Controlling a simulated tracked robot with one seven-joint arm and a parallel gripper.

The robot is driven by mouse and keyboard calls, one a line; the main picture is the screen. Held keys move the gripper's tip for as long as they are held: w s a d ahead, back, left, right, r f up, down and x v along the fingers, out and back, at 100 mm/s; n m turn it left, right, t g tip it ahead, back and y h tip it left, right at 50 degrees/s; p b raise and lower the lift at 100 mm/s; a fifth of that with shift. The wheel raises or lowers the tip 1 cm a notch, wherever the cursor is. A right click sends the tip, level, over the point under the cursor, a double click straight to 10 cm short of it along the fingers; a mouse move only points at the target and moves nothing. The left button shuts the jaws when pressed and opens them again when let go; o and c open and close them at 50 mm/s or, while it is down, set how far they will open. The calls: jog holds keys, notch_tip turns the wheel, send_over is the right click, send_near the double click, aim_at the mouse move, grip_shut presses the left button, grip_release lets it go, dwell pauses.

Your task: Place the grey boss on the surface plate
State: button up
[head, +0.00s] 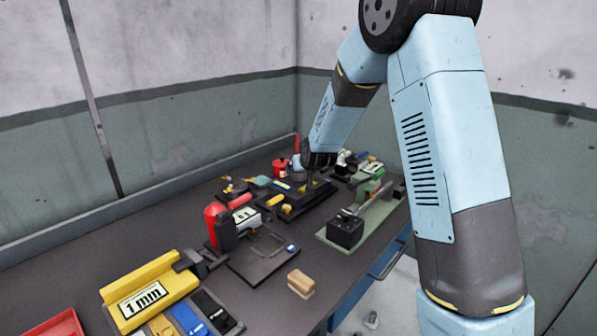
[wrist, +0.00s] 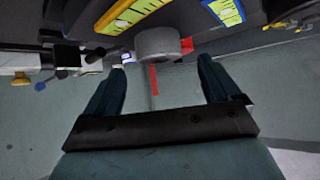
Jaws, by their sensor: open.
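My gripper (wrist: 160,75) is open in the wrist view, with one dark finger at each side and nothing between them. A grey round block (wrist: 157,42), which looks like the grey boss, lies just beyond the fingertips, roughly centred between them. Whether the fingers reach around it is hard to tell. In the head view my gripper is small and dark at the far part of the bench, and the boss cannot be made out clearly there. A dark flat plate (head: 258,262) lies mid-bench; I cannot tell for sure whether it is the surface plate.
A red cylinder (head: 211,222) and a black block stand behind the dark plate. A green-based fixture (head: 345,232) is to the right. A yellow "1 mm" block (head: 148,292) and a tan block (head: 301,282) are nearer. The far bench around my gripper is crowded.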

jog(key=s+d+r+g, duration=0.1)
jog(key=s+d+r, duration=0.3)
jog(key=s+r, duration=0.3)
jog(key=s+d+r+m+g, duration=0.1)
jog(key=s+d+r, duration=0.3)
jog(key=s, duration=0.5)
jog(key=s+d+r+g, duration=0.1)
jog(key=s+d+r, duration=0.2)
jog(key=s+r, duration=0.45)
jog(key=s+d+g+h, duration=0.1)
jog(key=s+d, duration=0.2)
jog(key=s, duration=0.8)
jog(key=s+d+m+h, duration=0.1)
jog(key=s+d, duration=0.2)
jog(key=s, duration=0.8)
jog(key=shift+s+r+g, duration=0.3)
jog(key=shift+s+g, duration=0.05)
jog(key=shift+g, duration=0.05)
jog(key=shift+c, duration=0.2)
